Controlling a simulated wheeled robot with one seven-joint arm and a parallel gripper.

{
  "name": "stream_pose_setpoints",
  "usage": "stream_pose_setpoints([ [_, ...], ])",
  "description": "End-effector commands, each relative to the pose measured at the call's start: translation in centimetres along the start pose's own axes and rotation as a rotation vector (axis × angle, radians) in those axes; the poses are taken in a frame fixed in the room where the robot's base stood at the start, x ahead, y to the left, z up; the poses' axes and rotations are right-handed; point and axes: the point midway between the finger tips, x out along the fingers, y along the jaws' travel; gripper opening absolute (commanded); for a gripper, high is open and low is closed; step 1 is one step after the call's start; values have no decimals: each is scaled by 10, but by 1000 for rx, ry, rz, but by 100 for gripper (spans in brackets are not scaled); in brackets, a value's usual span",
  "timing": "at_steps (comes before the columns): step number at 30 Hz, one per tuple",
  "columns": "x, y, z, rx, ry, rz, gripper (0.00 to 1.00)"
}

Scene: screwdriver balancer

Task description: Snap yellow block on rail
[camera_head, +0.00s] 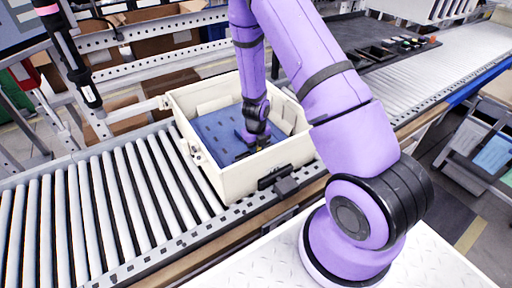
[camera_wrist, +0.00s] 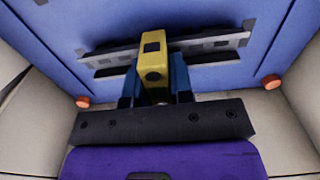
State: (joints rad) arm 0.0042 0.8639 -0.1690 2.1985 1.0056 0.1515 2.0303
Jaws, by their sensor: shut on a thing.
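The yellow block (camera_wrist: 154,66) shows in the wrist view, upright between the two fingers of my gripper (camera_wrist: 157,85). My gripper is shut on it. The metal rail (camera_wrist: 215,44) is fixed across the blue panel (camera_wrist: 110,22), and the block's far end overlaps the rail's middle in the picture. I cannot tell whether the block is seated on the rail or just in front of it. In the head view my gripper (camera_head: 246,146) reaches down into a cream box (camera_head: 228,183) over the blue panel; the block and rail are not clear there.
The box walls stand close around my gripper. Orange knobs (camera_wrist: 271,82) sit on the panel's lower corners. The box rests on a roller conveyor (camera_head: 90,215). A screwdriver (camera_head: 78,62) hangs at the left. A dark tray of parts (camera_head: 385,48) lies beyond my arm.

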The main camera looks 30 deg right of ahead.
Motion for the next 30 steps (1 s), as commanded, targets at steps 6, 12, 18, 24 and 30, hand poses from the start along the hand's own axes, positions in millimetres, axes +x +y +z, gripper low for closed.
stream_pose_setpoints([
  [6, 5, 2, -4, 0, 12, 2, 0],
  [12, 5, 2, -4, -1, 12, 3, 40],
  [18, -7, 2, -4, -5, 10, 1, 51],
  [24, -38, 2, -2, -4, 2, -1, 51],
  [30, -72, 1, -2, -2, -2, -1, 51],
])
